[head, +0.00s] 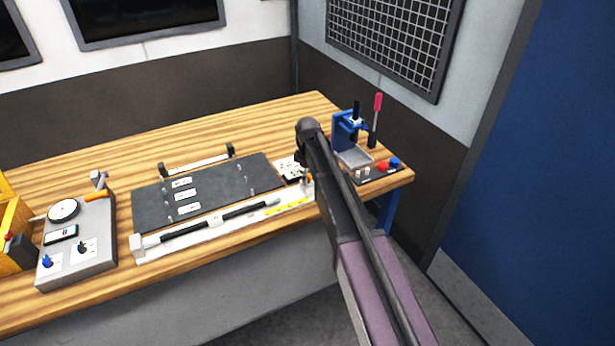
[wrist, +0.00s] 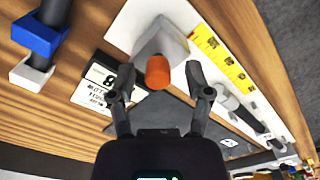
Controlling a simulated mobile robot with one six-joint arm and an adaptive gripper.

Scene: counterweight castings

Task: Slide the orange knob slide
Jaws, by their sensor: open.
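The orange knob (wrist: 158,72) sits on a grey block (wrist: 160,45) on the white rail base (wrist: 125,25) in the wrist view. My gripper (wrist: 154,78) is open, with one dark finger on each side of the knob. I cannot tell whether either finger touches it. In the head view the long white rail (head: 150,248) with its black rod runs along the bench front. My arm covers its right end there, and the knob and gripper are not clearly visible.
A yellow label strip (wrist: 222,52) lies beside the block. A black-and-white counter plate (wrist: 103,78) and a blue clamp (wrist: 38,36) are close by. A dark panel (head: 225,200) lies behind the rail. A grey gauge box (head: 95,262) stands left, a blue press (head: 345,130) at right.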

